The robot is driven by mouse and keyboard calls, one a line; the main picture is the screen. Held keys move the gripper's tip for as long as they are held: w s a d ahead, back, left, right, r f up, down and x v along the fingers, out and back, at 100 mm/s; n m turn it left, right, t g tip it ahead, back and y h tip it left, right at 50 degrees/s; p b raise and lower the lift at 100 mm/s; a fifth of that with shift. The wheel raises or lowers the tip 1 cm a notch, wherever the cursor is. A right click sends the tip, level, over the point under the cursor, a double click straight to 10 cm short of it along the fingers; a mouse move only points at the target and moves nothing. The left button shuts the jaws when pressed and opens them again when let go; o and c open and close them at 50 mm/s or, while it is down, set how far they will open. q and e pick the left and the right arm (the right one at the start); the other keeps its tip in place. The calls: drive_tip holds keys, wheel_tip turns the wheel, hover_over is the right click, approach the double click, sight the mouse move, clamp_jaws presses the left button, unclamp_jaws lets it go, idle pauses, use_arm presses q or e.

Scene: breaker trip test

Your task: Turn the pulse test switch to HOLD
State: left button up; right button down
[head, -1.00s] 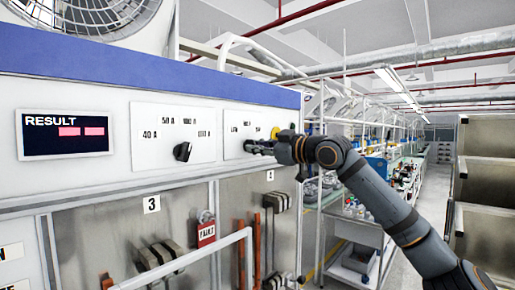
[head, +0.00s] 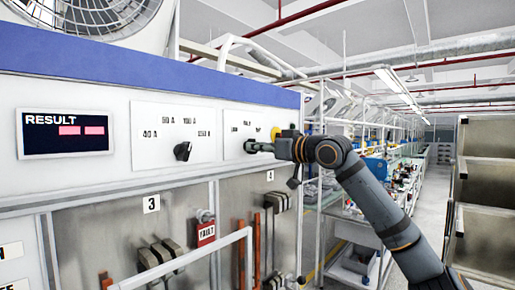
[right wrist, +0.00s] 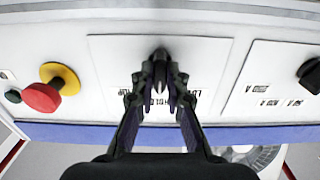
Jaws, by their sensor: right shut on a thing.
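The switch held by my right gripper is a small black knob (right wrist: 160,54) on the right-hand white label plate (head: 236,122). The labels around it are too blurred to read surely. My right gripper (head: 254,146) reaches in from the right, level with the knob. In the right wrist view, its two dark fingers (right wrist: 161,74) close on the knob from both sides and hide part of it. In the head view, the fingers cover the knob, so which label it points to cannot be told. My left gripper is not in view.
A second black dial (head: 183,151) sits on the plate to the left. The RESULT display (head: 65,133) shows red blocks. A red button (right wrist: 41,97) on a yellow base stands beside the gripped knob. Levers and a red FAULT tag (head: 206,232) hang below, behind a rail.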

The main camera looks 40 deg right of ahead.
drive_tip(key=shift+f, duration=0.1)
drive_tip(key=c, duration=1.4)
unclamp_jaws()
drive_tip(key=shift+o, duration=0.2)
wheel_tip(320, 180, up, 9)
drive_tip(key=shift+a+r, duration=0.1)
drive_tip(key=shift+s+r, duration=0.1)
drive_tip(key=shift+r, duration=0.4)
drive_tip(key=shift+f, duration=0.1)
